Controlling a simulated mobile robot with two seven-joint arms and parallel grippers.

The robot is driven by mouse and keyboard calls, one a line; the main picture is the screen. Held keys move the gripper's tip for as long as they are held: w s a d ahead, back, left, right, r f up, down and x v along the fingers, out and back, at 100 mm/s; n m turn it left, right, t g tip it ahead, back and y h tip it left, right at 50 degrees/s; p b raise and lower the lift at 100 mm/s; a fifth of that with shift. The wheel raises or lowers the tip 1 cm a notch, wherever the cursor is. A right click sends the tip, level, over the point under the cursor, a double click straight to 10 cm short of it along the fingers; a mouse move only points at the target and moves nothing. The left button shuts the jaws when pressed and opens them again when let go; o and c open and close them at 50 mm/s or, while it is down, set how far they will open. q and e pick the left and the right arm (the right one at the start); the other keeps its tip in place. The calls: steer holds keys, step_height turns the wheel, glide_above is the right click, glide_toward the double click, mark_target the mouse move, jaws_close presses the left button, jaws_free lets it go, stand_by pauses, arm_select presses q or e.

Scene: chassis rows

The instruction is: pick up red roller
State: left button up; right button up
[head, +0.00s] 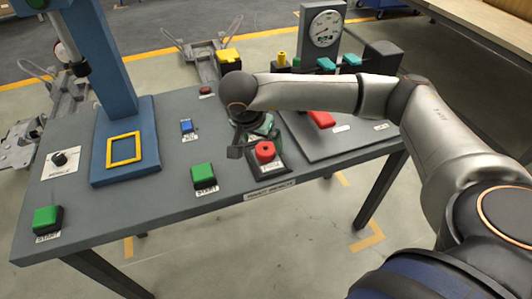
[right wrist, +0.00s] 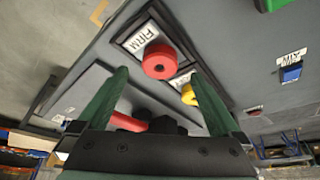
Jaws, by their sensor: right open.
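A red elongated piece that looks like the red roller (head: 320,118) lies on the grey plate at the right of the bench. A red piece (right wrist: 158,124) low between my fingers in the right wrist view seems to be the same one, partly hidden by dark parts. My right gripper (head: 252,138) is above the bench, left of the roller and close to a red round knob (head: 265,150). In the right wrist view my right gripper (right wrist: 160,73) shows two green fingers spread apart, with nothing held. My left gripper is out of view.
The red knob also shows in the right wrist view (right wrist: 160,62), beside a label. Green buttons (head: 203,175) and a blue switch (head: 186,126) are to the left. A blue press (head: 148,165) stands at left; a dial gauge (head: 326,28) stands behind.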

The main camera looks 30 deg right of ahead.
mark_target(265, 149)
steer(key=x, duration=0.4)
steer(key=shift+d, duration=0.1)
jaws_close()
stand_by(0.7)
